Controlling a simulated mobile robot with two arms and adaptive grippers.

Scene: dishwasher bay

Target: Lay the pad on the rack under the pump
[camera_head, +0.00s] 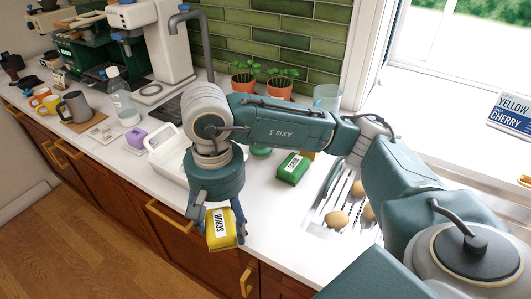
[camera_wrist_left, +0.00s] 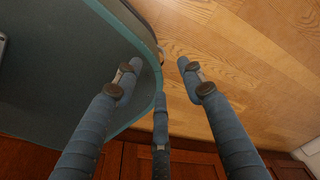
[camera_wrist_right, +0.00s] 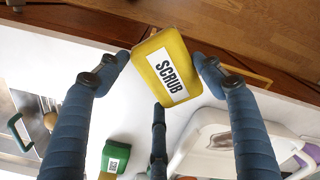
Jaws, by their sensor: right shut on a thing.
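The yellow pad (camera_head: 221,229), labelled SCRUB, is between the fingers of my right gripper (camera_head: 217,226), which is shut on it. It hangs at the counter's front edge, above the cabinet fronts. In the right wrist view the pad (camera_wrist_right: 168,70) sits tilted between the fingertips. A white rack-like tray (camera_head: 163,147) stands on the counter behind my right gripper, partly hidden by it. It also shows in the right wrist view (camera_wrist_right: 207,162). I cannot make out a pump for certain. My left gripper (camera_wrist_left: 158,65) is open and empty above the wooden floor.
A green block (camera_head: 293,168) lies right of my right wrist. A grooved drainer (camera_head: 325,214) with brown round items is farther right. A purple block (camera_head: 134,138), clear bottle (camera_head: 122,100) and grey mug (camera_head: 76,107) stand left. Potted plants (camera_head: 277,88) stand at the back.

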